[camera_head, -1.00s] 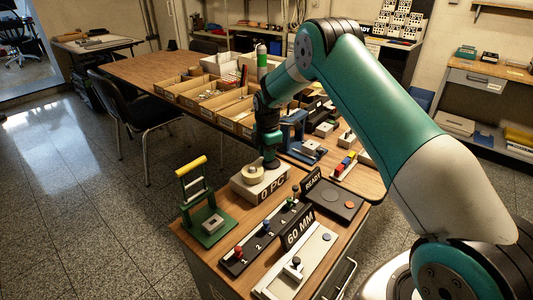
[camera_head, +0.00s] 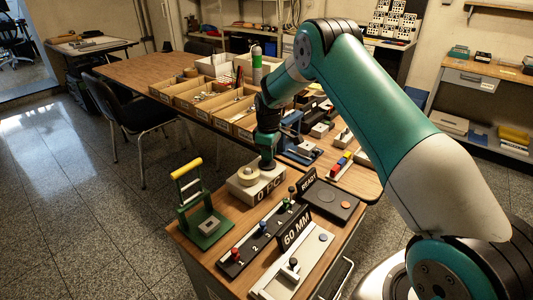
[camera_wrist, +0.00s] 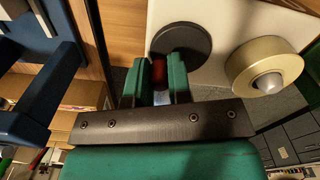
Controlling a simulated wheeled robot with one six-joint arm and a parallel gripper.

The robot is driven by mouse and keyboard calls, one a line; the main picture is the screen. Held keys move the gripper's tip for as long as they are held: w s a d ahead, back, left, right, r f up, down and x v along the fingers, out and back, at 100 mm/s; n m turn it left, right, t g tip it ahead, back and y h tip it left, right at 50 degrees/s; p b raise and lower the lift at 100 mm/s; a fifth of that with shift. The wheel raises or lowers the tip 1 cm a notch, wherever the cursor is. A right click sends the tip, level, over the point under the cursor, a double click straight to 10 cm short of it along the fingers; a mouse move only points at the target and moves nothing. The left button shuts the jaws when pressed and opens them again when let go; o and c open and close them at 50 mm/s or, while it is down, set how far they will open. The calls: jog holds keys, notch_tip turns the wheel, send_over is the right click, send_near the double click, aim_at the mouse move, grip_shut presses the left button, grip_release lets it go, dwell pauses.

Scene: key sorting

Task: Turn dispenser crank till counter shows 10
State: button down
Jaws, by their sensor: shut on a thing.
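The dispenser (camera_head: 239,191) is a pale box on the near bench, with a cream round part (camera_head: 246,174) on top. Its front counter plate (camera_head: 271,191) appears to read "0 PC". My gripper (camera_head: 267,165) reaches down over the box top, beside the cream part. In the wrist view, a dark crank disc (camera_wrist: 184,38) lies on the pale box face. My green fingers (camera_wrist: 162,80) are shut on a red crank handle (camera_wrist: 159,69) at the disc's edge. The cream part (camera_wrist: 256,63) with its grey dome sits to the right. Most of the handle is hidden between the fingers.
A green press with a yellow handle (camera_head: 186,169) stands left of the dispenser. A blue stand (camera_head: 292,128) is close behind my gripper.

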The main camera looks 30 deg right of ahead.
aim_at(272, 166)
jog(key=m, duration=0.3)
jog(key=shift+s+d+m, duration=0.25)
jog(key=shift+m, duration=0.15)
jog(key=m, duration=0.3)
jog(key=shift+s+d+m, duration=0.15)
jog(key=shift+s+m, duration=0.15)
jog(key=m, duration=0.3)
jog(key=s+m, duration=0.1)
jog(key=m, duration=0.2)
jog(key=shift+s, duration=0.1)
jog(key=m, duration=0.5)
jog(key=shift+s+a+m+p, duration=0.3)
jog(key=shift+s+m+p, duration=0.05)
jog(key=shift+s+m, duration=0.05)
jog(key=m, duration=0.5)
jog(key=shift+s+a+m, duration=0.25)
jog(key=shift+a+m, duration=0.05)
jog(key=shift+a, duration=0.1)
jog(key=c, duration=1)
grip_release()
jog(key=shift+c, duration=0.2)
jog(key=shift+r, duration=0.1)
